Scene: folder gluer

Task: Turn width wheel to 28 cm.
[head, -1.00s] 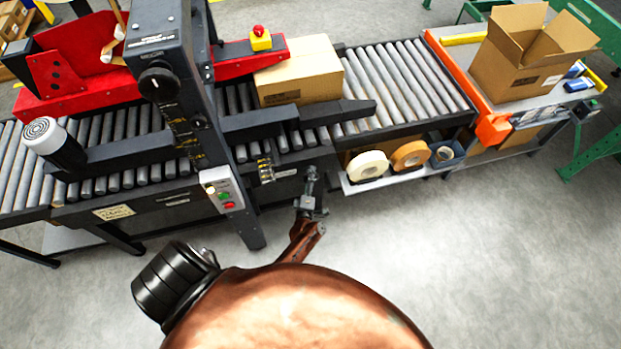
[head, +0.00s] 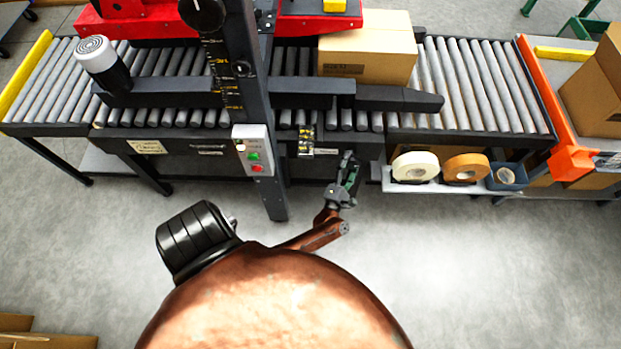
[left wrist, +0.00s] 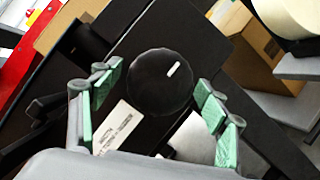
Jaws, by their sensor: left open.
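My left gripper (head: 348,172) is at the front face of the machine, below the conveyor rollers. In the left wrist view, my open left gripper (left wrist: 159,82) has its green-padded fingers on both sides of a round black wheel (left wrist: 150,88), with visible gaps to it. A short white mark on the wheel points to the upper right of that view. A white label (left wrist: 115,130) lies beside the wheel; its print is too small to read surely. In the head view, I cannot make out the wheel near the gripper. My right gripper is not in view.
A small scale (head: 306,140) with yellow marks sits left of the gripper, too small to read. A button box (head: 252,150) is on the dark column. A carton (head: 368,48) rests on the rollers. Tape rolls (head: 415,166) stand on a shelf to the right. The floor in front is clear.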

